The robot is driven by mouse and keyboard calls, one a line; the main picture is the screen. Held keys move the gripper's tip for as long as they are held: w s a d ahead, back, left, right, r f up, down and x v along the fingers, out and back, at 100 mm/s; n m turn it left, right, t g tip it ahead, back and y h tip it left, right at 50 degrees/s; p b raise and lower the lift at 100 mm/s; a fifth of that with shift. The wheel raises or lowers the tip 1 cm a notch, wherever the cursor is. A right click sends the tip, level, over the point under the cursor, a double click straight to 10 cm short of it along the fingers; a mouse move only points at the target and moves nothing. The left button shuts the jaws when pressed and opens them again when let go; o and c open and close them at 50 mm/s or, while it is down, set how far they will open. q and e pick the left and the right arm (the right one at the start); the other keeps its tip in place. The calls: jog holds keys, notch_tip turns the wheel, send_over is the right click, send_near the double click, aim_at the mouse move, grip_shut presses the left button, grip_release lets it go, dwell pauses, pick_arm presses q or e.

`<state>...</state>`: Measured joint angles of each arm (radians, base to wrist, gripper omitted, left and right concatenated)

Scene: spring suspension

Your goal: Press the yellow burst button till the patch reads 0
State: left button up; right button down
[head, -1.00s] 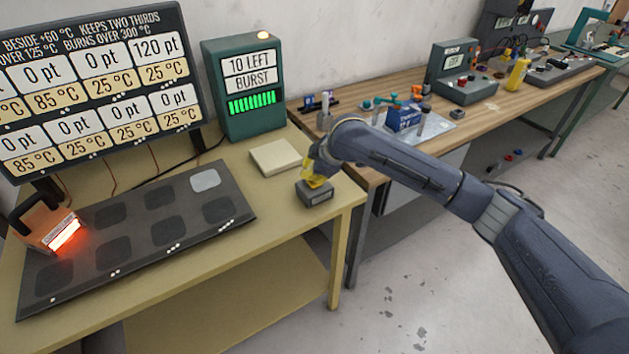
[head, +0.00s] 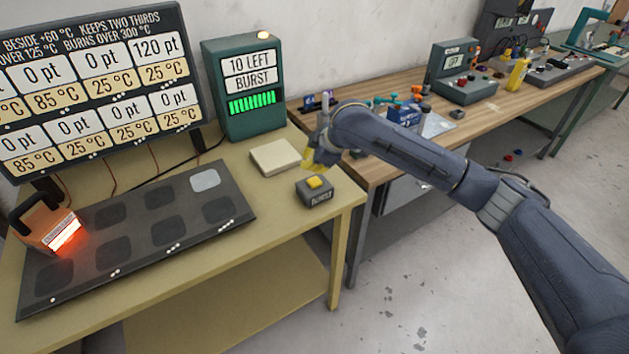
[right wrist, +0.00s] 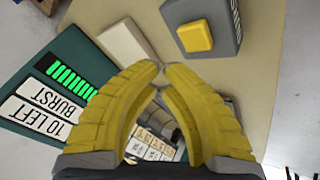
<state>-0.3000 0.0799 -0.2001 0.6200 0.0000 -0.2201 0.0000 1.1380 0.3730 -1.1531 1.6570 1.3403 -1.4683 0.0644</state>
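The yellow burst button (head: 315,182) sits on a small grey box near the right end of the yellow bench, and it also shows in the right wrist view (right wrist: 195,38). My right gripper (head: 308,160), with yellow fingers, is above and behind the button, apart from it. In the right wrist view its fingertips (right wrist: 159,70) meet, with nothing between them. The green burst box (head: 250,88) reads "10 LEFT BURST" with a green bar. The display board (head: 100,80) reads 120 pt at top right and 0 pt on the other readable tiles. My left gripper is not in view.
A dark mat (head: 135,245) with several patches, one pale (head: 205,180), lies on the bench. A glowing orange-red heater block (head: 55,230) stands at its left. A cream pad (head: 275,157) lies beside the gripper. A wooden bench (head: 490,103) with instruments stands behind.

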jog(key=shift+r, duration=1.3)
